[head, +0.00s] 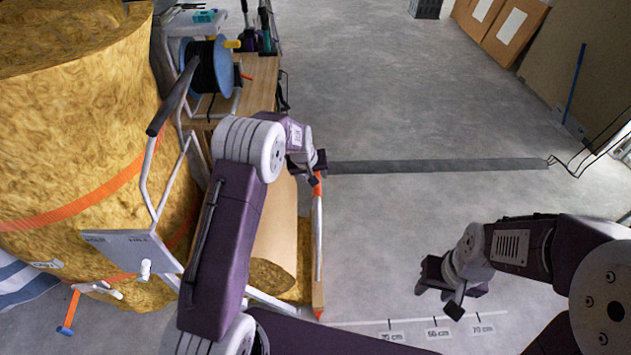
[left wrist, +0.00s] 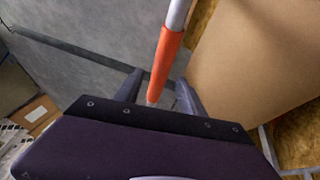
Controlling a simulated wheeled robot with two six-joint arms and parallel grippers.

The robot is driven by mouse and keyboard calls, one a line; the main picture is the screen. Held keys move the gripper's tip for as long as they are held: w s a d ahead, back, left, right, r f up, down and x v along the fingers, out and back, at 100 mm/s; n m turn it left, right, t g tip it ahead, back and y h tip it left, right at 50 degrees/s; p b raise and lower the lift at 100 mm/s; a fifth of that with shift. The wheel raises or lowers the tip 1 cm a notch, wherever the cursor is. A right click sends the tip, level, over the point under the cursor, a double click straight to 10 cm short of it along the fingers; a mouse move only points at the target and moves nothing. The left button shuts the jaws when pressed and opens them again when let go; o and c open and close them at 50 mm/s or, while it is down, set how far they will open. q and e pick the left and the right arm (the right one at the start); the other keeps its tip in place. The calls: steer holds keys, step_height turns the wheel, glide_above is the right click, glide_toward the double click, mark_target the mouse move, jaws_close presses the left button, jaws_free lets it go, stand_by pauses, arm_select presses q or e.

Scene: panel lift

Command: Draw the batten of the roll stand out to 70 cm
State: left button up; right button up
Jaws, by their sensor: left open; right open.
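The batten (head: 318,245) is a pale bar with orange sections at its ends, along the right side of the brown sheet roll (head: 275,225). My left gripper (head: 318,168) is at the batten's far end. In the left wrist view its open fingers (left wrist: 160,90) stand either side of the batten's orange section (left wrist: 165,62); I cannot tell whether they touch it. My right gripper (head: 440,288) is open and empty above the floor, right of the batten.
A large yellow insulation roll (head: 75,150) with orange straps fills the left. A metal frame with a black grip (head: 172,95) stands beside it. A wooden bench (head: 258,88) with a blue cable reel (head: 208,66) is behind. Floor right of the batten is clear, crossed by a dark strip (head: 440,165).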

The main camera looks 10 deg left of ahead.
arm_select(q)
steer(key=shift+x, duration=1.25)
steer(key=shift+r, duration=0.1)
jaws_close()
stand_by(0.3)
